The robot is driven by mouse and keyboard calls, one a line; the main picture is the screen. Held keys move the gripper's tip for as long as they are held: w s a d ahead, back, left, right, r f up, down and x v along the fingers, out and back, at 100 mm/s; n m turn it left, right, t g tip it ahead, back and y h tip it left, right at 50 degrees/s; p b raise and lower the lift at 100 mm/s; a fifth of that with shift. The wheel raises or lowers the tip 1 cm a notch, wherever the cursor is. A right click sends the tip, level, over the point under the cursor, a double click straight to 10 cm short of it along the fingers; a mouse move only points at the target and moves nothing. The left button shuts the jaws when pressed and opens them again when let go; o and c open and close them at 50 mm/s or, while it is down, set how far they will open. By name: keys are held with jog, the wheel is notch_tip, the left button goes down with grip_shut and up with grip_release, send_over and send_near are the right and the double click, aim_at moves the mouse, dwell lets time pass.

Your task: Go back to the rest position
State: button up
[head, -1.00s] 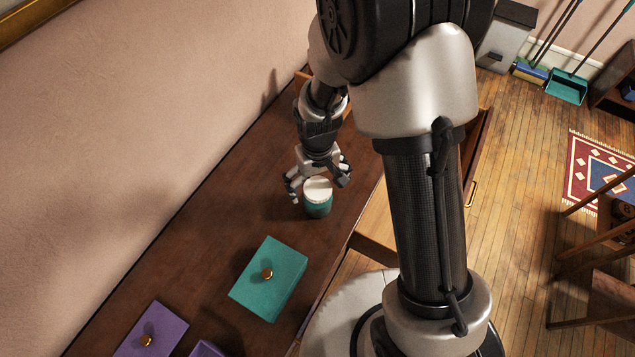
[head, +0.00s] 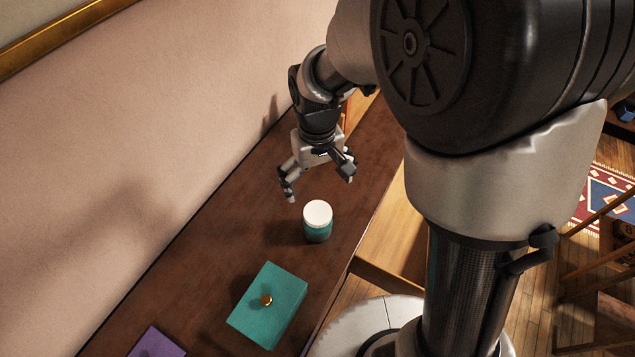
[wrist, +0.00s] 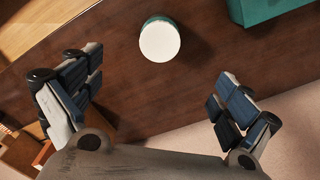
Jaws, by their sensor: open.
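My gripper (head: 318,188) is open and empty in the head view, above the dark wooden tabletop and apart from the jar. In the wrist view its two spread fingers (wrist: 150,103) show with nothing between them. A teal jar with a white lid (head: 317,222) stands upright on the tabletop, in front of the gripper. From above in the wrist view, the jar's white lid (wrist: 160,40) lies beyond the fingertips.
A teal box with a gold knob (head: 268,305) sits on the dark tabletop (head: 215,235) nearer than the jar. A purple box (head: 158,343) is partly cut off at the bottom edge. A pink wall (head: 130,130) runs along the table's left side.

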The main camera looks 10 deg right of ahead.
dwell(0.3)
jog(key=s+d+r+m+t, duration=0.1)
jog(key=s+d+r, duration=0.3)
jog(key=s+r, duration=0.4)
jog(key=s+d+r+m+t, duration=0.2)
jog(key=s+d+r+t, duration=0.1)
jog(key=s+d+r, duration=0.2)
jog(key=s+r, duration=0.2)
jog(key=s, duration=0.2)
jog(key=shift+r+t, duration=0.3)
jog(key=shift+r, duration=0.1)
